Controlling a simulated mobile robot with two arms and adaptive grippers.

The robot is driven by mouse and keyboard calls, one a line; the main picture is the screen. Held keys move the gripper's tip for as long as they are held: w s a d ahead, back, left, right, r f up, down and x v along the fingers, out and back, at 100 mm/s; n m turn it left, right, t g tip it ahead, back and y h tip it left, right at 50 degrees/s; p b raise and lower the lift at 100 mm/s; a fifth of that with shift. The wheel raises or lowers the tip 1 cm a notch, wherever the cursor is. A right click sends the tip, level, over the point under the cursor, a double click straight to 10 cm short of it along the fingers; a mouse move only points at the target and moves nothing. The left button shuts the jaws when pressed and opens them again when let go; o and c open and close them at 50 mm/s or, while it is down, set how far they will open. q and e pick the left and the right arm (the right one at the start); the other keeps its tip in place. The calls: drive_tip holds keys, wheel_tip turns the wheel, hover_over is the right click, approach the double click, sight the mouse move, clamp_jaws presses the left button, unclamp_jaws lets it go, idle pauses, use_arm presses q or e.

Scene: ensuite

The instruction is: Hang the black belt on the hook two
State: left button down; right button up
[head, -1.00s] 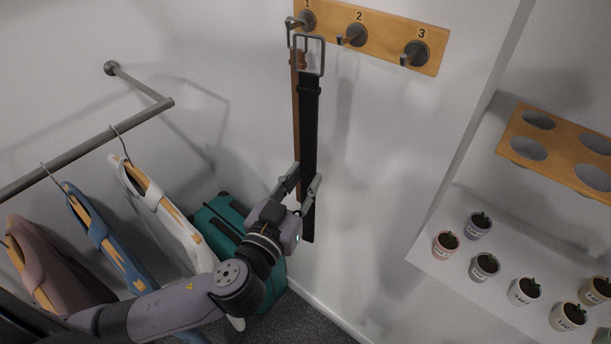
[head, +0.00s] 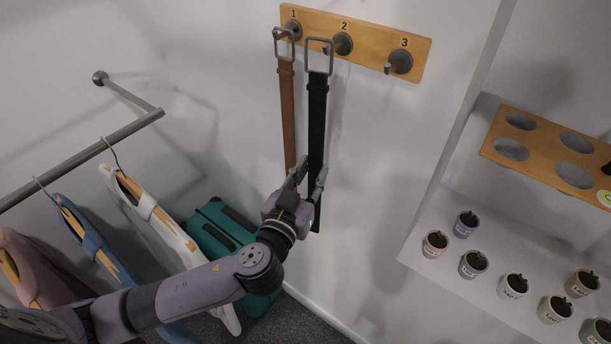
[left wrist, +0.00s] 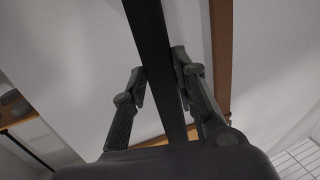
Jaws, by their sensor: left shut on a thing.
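The black belt (head: 317,115) hangs upright with its metal buckle at the top, just left of and slightly below hook two (head: 342,44). I cannot tell whether the buckle touches the hook. My left gripper (head: 306,178) is shut on the lower part of the belt. In the left wrist view the black strap (left wrist: 158,60) runs up between the two fingers (left wrist: 160,92). The wooden hook board (head: 372,45) carries hooks numbered 1, 2 and 3. My right gripper is not in view.
A brown belt (head: 287,120) hangs on hook one (head: 292,30), close left of the black belt. Hook three (head: 399,62) is empty. Clothes on hangers (head: 150,215) and a teal suitcase (head: 215,235) stand left. Potted plants (head: 473,264) sit on a shelf at right.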

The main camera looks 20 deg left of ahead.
use_arm(q)
drive_tip(key=shift+w+d, duration=0.25)
drive_tip(key=shift+w, duration=0.4)
drive_tip(key=shift+w+d, duration=0.2)
drive_tip(key=shift+w, duration=0.4)
drive_tip(key=shift+w+d+f+b, duration=0.25)
drive_tip(key=shift+w+f+b, duration=0.35)
drive_tip(key=shift+f+b, duration=0.4)
drive_tip(key=shift+r, duration=0.1)
drive_tip(key=c, duration=1.2)
unclamp_jaws()
